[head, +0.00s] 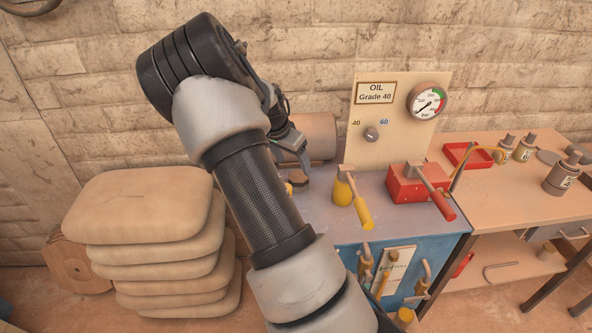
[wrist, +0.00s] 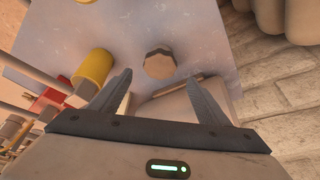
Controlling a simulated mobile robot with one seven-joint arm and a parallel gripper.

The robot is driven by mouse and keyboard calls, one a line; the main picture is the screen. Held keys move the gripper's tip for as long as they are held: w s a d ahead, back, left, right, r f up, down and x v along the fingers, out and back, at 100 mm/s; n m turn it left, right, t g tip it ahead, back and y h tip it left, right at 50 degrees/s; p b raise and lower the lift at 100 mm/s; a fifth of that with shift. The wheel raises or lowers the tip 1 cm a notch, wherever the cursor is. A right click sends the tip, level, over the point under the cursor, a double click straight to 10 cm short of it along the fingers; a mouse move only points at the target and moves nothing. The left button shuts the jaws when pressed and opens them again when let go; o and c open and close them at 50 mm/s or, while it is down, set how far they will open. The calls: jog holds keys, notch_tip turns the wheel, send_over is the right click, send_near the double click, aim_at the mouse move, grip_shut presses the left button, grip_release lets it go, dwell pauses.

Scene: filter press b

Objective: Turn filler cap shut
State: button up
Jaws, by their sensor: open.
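The filler cap (wrist: 160,64) is a brownish, scalloped round knob on top of the grey-blue machine top (wrist: 190,30) in the wrist view. In the head view the cap (head: 298,177) shows small beside my forearm, partly hidden by it. My gripper (wrist: 165,85) is open in the wrist view, its two fingers spread apart with nothing between them. The cap lies just beyond the fingertips and a little above their midpoint in the picture, apart from both. In the head view my gripper is at the end of the arm above the cap, mostly hidden by the arm.
A yellow cylinder with a handle (head: 342,190) and a red box with a lever (head: 405,187) stand right of the cap. A pale tank (head: 318,135) lies behind it. An upright panel (head: 385,150) has a gauge and a knob. Stacked sacks (head: 140,200) stand left.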

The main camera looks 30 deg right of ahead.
jog(key=v, duration=1.1)
jog(key=shift+f, duration=0.1)
